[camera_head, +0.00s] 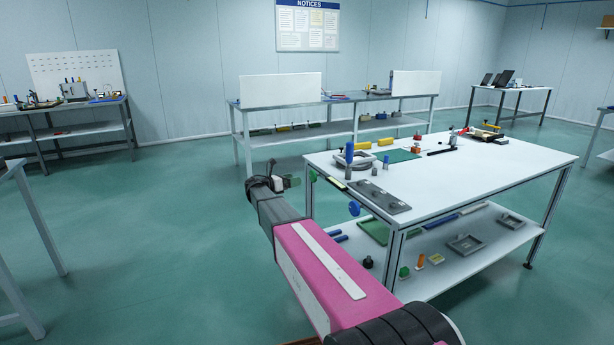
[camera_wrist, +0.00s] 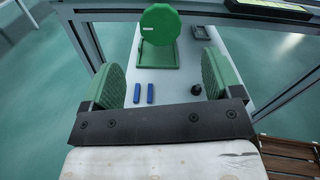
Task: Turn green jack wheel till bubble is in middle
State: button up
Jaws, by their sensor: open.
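The green jack wheel (camera_wrist: 160,25) shows face-on at the top of the wrist view, with a pale mark on its face. In the head view the green wheel (camera_head: 312,176) is at the near left edge of the white table. My gripper (camera_wrist: 163,84) is open and empty, its two green pads wide apart, with the wheel ahead of and between them, not touched. In the head view my gripper (camera_head: 285,184) is just left of the wheel. A level with a yellow-green vial (camera_wrist: 270,6) is at the top right of the wrist view; its bubble is too small to make out.
A blue wheel (camera_head: 354,208) sits on the table's near edge, beside a dark grey plate (camera_head: 383,197). The white table (camera_head: 480,178) carries several tools. On its lower shelf, a green tray (camera_wrist: 155,57) and two blue blocks (camera_wrist: 143,93) lie below my gripper.

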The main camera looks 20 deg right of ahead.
aim_at(311, 176)
jog(key=d, duration=0.3)
jog(key=w+d, duration=0.1)
jog(key=d, duration=0.3)
jog(key=w+d, duration=0.1)
jog(key=d, duration=0.2)
jog(key=shift+w+d, duration=0.1)
jog(key=shift+d, duration=0.15)
jog(key=shift+c, duration=0.4)
jog(key=c, duration=0.9)
